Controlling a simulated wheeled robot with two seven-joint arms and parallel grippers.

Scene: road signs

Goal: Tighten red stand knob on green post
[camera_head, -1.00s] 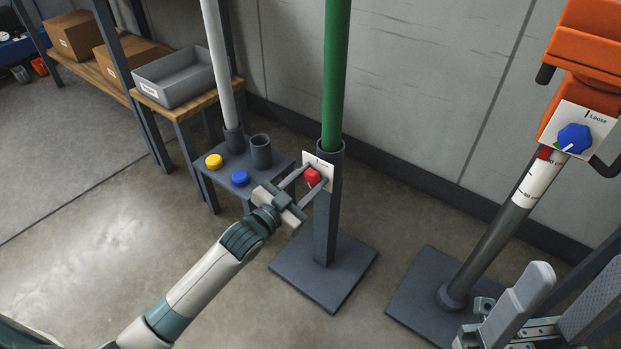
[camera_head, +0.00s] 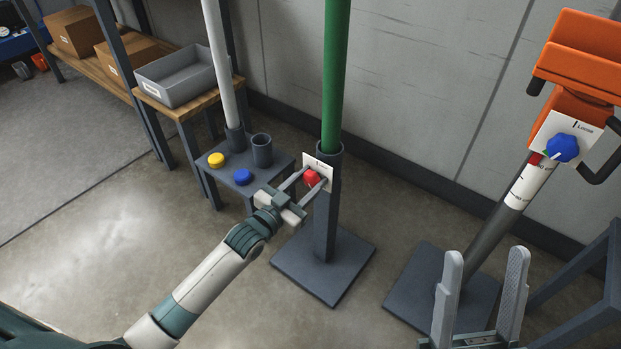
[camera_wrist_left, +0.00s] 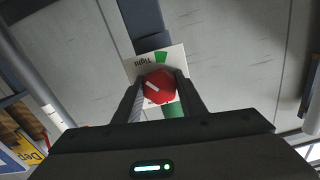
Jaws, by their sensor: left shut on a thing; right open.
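The green post (camera_head: 336,70) stands upright in a dark grey stand (camera_head: 325,225) on a square base. The red stand knob (camera_head: 312,178) sits on a white plate at the stand's upper part. My left gripper (camera_head: 312,182) is shut on the red knob, one finger on each side. In the left wrist view the red knob (camera_wrist_left: 159,86) has a white pointer line, and the plate (camera_wrist_left: 143,61) behind it shows the word "Tight" and a green wedge. The pointer is not in line with the wedge. My right gripper (camera_head: 482,295) is open and empty at the lower right.
An orange-headed stand (camera_head: 580,50) with a blue knob (camera_head: 562,148) and a "Loose" label stands at the right. A small dark table with a yellow knob (camera_head: 216,160) and a blue knob (camera_head: 243,177) stands left of the green post. A grey wall is close behind.

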